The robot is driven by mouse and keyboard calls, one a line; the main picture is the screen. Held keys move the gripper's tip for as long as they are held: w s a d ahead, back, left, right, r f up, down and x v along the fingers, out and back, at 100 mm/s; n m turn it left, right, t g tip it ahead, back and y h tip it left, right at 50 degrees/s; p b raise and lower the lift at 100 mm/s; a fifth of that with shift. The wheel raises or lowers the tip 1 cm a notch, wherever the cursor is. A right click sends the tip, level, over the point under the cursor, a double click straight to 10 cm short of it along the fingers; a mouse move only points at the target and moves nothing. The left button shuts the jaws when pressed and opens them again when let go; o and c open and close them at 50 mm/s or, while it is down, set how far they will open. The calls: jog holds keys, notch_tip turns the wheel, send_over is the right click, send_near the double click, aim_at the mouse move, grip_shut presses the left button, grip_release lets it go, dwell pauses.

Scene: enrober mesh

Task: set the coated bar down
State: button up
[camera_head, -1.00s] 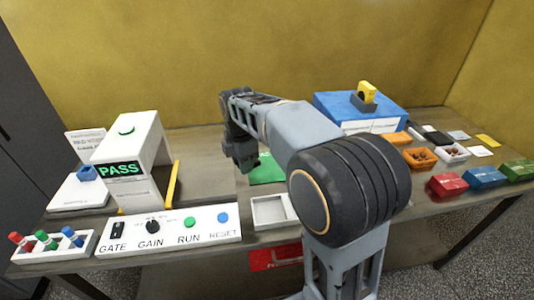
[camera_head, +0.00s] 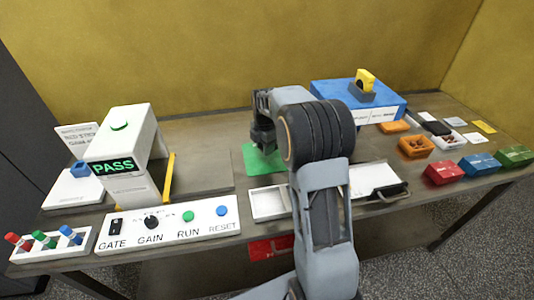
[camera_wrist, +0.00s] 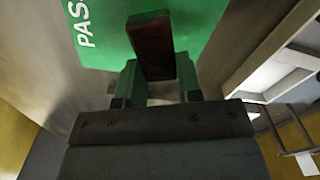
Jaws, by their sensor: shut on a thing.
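My gripper (camera_wrist: 157,78) is shut on a dark brown coated bar (camera_wrist: 151,42), which sticks out beyond the green fingers in the wrist view. Behind the bar lies a green mat with white lettering starting "PAS" (camera_wrist: 205,18). Whether the bar touches the mat or hangs above it cannot be told. In the head view my gripper (camera_head: 264,138) is over the far part of the green mat (camera_head: 262,163), and the bar cannot be made out there.
A white gate showing "PASS" (camera_head: 128,118) and a control panel (camera_head: 168,226) stand left. A white tray (camera_head: 268,204) lies in front of the mat. A blue box (camera_head: 335,98), an orange bin (camera_head: 416,146) and red (camera_head: 445,172), blue and green boxes are right.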

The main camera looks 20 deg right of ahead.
aim_at(267, 160)
jog(key=shift+w+d+f, duration=0.15)
jog(key=shift+d+f, duration=0.05)
jog(key=shift+f, duration=0.65)
jog(key=shift+w+d+f, duration=0.1)
jog(key=shift+d+f, duration=0.1)
jog(key=shift+f, duration=1.05)
jog(key=shift+f, duration=0.1)
jog(key=o, duration=0.7)
